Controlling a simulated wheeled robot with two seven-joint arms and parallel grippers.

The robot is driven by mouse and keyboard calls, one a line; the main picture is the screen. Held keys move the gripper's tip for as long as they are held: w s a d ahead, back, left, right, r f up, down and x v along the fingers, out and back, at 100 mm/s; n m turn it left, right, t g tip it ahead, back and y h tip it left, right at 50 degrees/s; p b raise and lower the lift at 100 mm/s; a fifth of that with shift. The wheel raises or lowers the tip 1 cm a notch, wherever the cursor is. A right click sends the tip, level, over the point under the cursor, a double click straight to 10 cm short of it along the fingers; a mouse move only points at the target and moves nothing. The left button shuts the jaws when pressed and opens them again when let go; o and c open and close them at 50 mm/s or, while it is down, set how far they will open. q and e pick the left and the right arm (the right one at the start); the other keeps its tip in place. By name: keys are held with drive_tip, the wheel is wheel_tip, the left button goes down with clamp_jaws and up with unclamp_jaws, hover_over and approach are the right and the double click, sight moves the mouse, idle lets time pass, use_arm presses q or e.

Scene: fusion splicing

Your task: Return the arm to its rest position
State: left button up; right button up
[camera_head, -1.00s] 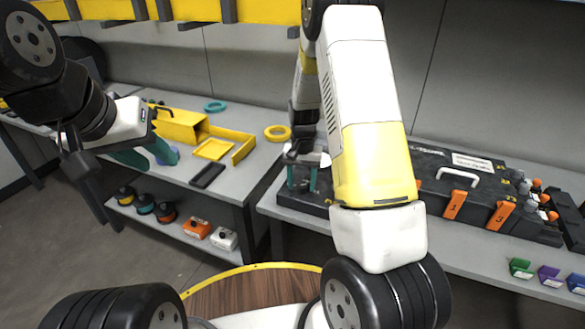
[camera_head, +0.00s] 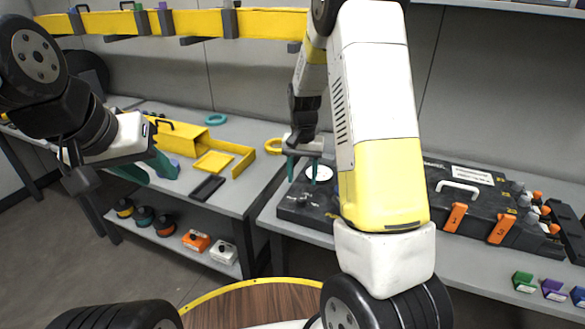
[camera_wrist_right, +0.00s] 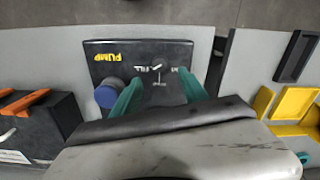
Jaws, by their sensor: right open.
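My right arm reaches from the bottom of the head view over to the bench. Its gripper (camera_head: 303,170) points down with two teal fingers apart and nothing between them. It hovers over a black box (camera_head: 295,207) with a white disc (camera_head: 319,173) on top. In the right wrist view the open fingers (camera_wrist_right: 160,80) frame this box, which is marked PUMP (camera_wrist_right: 120,57), with a blue cylinder (camera_wrist_right: 108,93) beside one finger. My left gripper (camera_head: 148,170) is at the left in front of the bench. Its teal fingers are partly hidden by its hand, so their opening is unclear.
A black case (camera_head: 475,197) with orange latches (camera_head: 455,216) lies right of my right forearm. A yellow open tray (camera_head: 213,162) and a dark tray (camera_head: 207,188) lie on the left bench. A yellow rail (camera_head: 265,24) runs above. A round wooden table (camera_head: 250,305) is in front.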

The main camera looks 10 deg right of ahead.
drive_tip(key=s+a+r+n+t+y, duration=0.1)
drive_tip(key=s+r+t, duration=0.1)
drive_tip(key=s+r, duration=0.45)
drive_tip(key=s+a+r+n+t+y, duration=0.1)
drive_tip(key=s+r, duration=0.3)
drive_tip(key=r, duration=0.6)
drive_tip(key=s+r+n+t, duration=0.1)
drive_tip(key=s+r, duration=0.2)
drive_tip(key=s, duration=0.4)
drive_tip(key=s+r+n+t, duration=0.1)
drive_tip(key=s+r+t, duration=0.1)
drive_tip(key=s, duration=0.5)
drive_tip(key=shift+a+r+n, duration=0.3)
drive_tip(key=shift+r, duration=0.25)
